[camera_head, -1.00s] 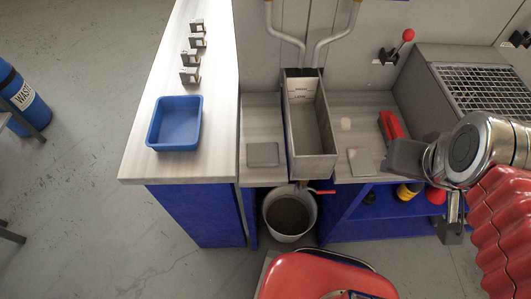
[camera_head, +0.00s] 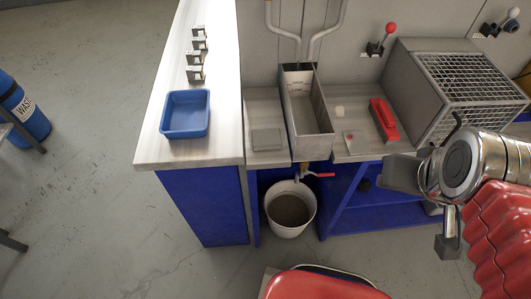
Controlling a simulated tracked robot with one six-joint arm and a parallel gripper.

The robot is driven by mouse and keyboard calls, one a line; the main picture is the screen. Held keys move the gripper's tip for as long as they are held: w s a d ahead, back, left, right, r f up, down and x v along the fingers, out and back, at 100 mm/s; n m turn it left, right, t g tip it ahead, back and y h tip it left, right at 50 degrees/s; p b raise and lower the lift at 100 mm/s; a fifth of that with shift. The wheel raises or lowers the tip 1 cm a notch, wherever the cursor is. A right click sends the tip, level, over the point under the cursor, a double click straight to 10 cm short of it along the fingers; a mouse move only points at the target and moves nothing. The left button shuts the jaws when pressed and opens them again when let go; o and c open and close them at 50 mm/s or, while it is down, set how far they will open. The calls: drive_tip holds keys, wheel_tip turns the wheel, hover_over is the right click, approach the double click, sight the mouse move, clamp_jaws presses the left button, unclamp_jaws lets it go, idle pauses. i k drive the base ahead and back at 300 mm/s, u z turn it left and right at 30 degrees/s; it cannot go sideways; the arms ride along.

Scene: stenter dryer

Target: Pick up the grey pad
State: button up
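A flat grey square pad (camera_head: 267,139) lies on the light worktop just left of the open metal trough. A second flat greyish plate (camera_head: 361,144) with a small red mark lies right of the trough. My gripper (camera_head: 405,173) is at the right of the view, right of the trough and well away from the grey pad. It appears in front of the counter's right part. Its fingers are seen end-on or hidden, so I cannot tell whether it is open. I see nothing held in it.
The metal trough (camera_head: 307,112) stands between the two plates. A blue tray (camera_head: 186,115) and several small blocks are on the left counter. A red tool (camera_head: 383,119) and a mesh-topped box (camera_head: 470,85) are at the right. A bucket (camera_head: 290,208) stands below.

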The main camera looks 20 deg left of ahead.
sight(268, 138)
drive_tip(key=u, duration=0.05)
drive_tip(key=k, duration=1.3)
drive_tip(key=u, duration=1.15)
drive_tip(key=i, duration=1.7)
